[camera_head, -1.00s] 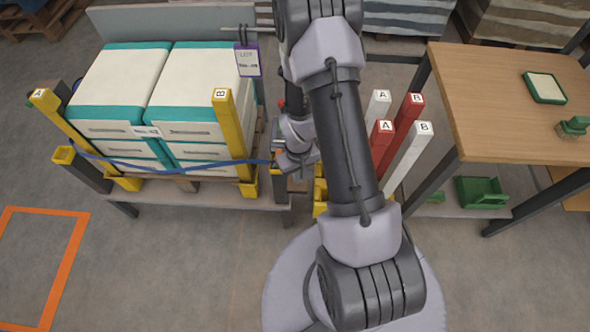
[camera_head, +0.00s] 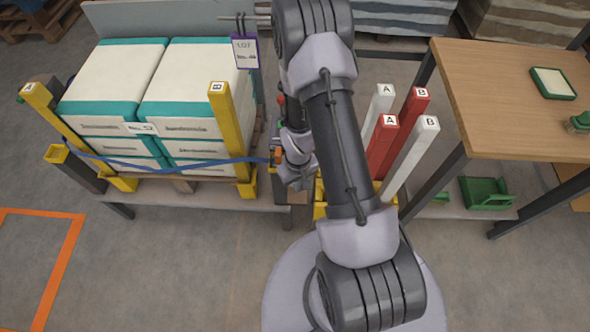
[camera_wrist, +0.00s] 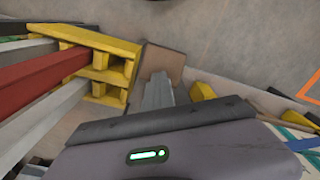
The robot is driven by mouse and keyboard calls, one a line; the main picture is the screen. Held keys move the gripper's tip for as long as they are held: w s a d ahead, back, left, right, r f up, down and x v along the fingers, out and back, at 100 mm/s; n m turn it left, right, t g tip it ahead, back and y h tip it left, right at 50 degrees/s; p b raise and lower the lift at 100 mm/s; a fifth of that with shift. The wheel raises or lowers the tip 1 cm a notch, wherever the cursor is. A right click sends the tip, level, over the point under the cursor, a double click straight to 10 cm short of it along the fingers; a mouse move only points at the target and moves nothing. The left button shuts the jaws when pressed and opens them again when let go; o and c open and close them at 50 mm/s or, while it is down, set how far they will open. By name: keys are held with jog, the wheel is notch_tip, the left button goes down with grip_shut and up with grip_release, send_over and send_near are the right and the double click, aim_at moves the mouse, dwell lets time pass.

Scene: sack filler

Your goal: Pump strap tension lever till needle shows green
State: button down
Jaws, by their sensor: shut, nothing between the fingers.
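A blue strap (camera_head: 170,165) runs across the front of the stacked white-and-teal sacks (camera_head: 188,95) to a dark unit with an orange part (camera_head: 279,154), beside my gripper (camera_head: 291,183). A small red knob (camera_head: 281,99) shows just left of my arm; I cannot tell whether it belongs to the tension lever. My arm hides much of this area. No gauge face or needle can be made out in either view. In the wrist view my gripper (camera_wrist: 157,84) is shut and empty, with its fingers close to a brown block face (camera_wrist: 165,62).
Yellow posts (camera_head: 232,130) stand at the pallet's front. Red and white posts (camera_head: 411,158) stand in a yellow holder (camera_wrist: 112,43) close to my arm's right. A wooden table (camera_head: 500,85) is farther right. Open floor with an orange outline (camera_head: 62,270) lies front left.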

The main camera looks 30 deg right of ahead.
jog(key=shift+f, duration=0.9)
notch_tip(320, 180, up, 9)
jog(key=p, duration=0.6)
notch_tip(320, 180, down, 8)
jog(key=b, duration=0.6)
jog(key=shift+w+f, duration=0.1)
jog(key=shift+f, duration=0.3)
jog(key=shift+r, duration=0.1)
